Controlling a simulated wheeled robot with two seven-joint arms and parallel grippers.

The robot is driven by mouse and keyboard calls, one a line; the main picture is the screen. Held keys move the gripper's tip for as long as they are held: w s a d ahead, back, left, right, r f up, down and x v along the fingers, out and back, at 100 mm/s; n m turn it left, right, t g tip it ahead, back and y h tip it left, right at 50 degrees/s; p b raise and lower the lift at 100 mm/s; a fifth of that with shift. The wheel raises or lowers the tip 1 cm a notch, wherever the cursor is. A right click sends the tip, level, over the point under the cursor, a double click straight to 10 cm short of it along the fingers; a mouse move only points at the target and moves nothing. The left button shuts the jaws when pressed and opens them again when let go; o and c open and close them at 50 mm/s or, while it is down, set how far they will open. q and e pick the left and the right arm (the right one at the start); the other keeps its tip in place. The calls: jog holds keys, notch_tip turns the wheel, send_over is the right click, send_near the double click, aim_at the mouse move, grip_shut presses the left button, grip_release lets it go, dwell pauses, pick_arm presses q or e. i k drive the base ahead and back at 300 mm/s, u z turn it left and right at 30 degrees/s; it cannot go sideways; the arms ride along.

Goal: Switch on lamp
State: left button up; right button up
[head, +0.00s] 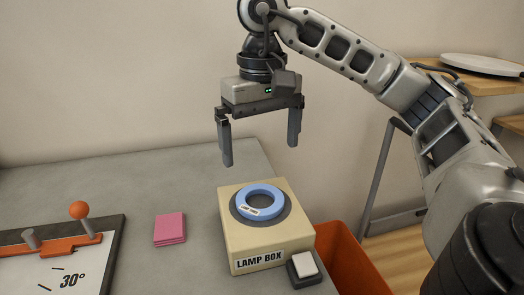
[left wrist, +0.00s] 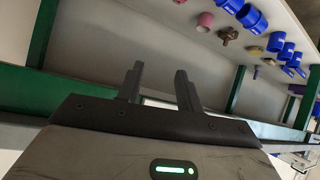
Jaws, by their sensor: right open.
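The lamp box (head: 262,240) is a cream box labelled "LAMP BOX" on the grey table. A light blue ring (head: 273,193) with a small label lies on the dark round patch on its top. A white square button (head: 304,265) in a dark housing sits at the box's front right corner. My right gripper (head: 260,156) is open and empty, pointing down above the back of the box, with its fingers apart and clear of the ring. My left gripper (left wrist: 160,70) shows only in the left wrist view, its fingers apart with nothing between them.
A pink pad (head: 170,229) lies left of the box. A board (head: 60,262) marked 30° with an orange-knobbed lever is at far left. An orange bin (head: 345,262) stands right of the table. The left wrist view shows a shelf with blue pipe fittings (left wrist: 252,18).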

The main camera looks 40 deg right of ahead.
aim_at(306, 265)
jog(key=k, duration=1)
